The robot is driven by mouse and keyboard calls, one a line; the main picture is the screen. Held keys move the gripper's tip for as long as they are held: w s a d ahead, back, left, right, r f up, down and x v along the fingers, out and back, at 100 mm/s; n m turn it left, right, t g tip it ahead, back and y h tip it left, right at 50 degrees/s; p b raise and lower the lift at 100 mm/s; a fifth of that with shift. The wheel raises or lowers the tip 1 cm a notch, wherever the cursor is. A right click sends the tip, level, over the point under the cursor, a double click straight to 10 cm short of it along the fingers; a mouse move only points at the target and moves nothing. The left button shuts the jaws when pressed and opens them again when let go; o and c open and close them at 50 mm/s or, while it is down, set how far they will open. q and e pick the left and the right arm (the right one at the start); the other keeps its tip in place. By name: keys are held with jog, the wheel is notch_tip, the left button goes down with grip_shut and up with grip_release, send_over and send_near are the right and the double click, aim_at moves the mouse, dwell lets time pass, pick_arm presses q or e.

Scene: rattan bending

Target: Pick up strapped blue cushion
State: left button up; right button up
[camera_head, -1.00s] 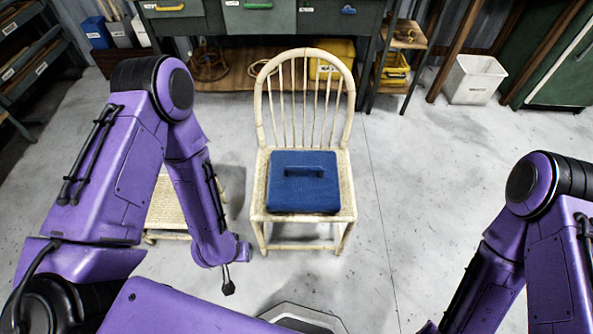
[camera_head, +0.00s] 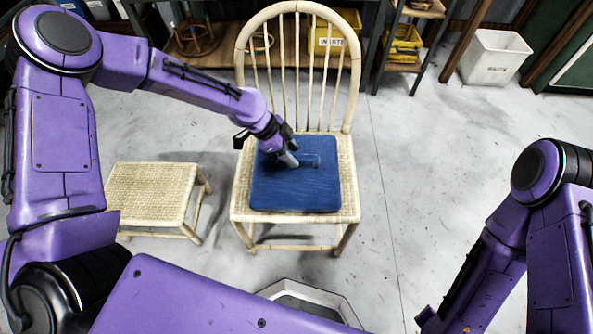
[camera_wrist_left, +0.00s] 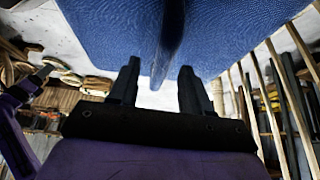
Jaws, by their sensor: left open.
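The blue cushion (camera_head: 297,193) lies on the woven seat of a pale rattan chair (camera_head: 347,190). A blue strap (camera_head: 313,161) stands up from the cushion's top, partly hidden by my left gripper (camera_head: 290,158). That gripper is over the cushion at the left end of the strap. In the left wrist view the cushion (camera_wrist_left: 115,35) fills the top, and the strap (camera_wrist_left: 169,45) hangs into view in line with the gap between the two spread fingers of my left gripper (camera_wrist_left: 157,78). The fingers are apart, with nothing clamped. My right gripper is out of view.
A rattan stool (camera_head: 150,192) stands left of the chair. The chair's spindle back (camera_head: 297,60) rises behind the cushion. A white bin (camera_head: 490,58) and a yellow bin (camera_head: 335,32) are at the back. The floor right of the chair is clear.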

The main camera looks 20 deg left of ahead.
pick_arm(q)
jog(key=x, duration=0.3)
jog(key=shift+w, duration=0.1)
grip_shut()
jog(key=shift+r, duration=0.1)
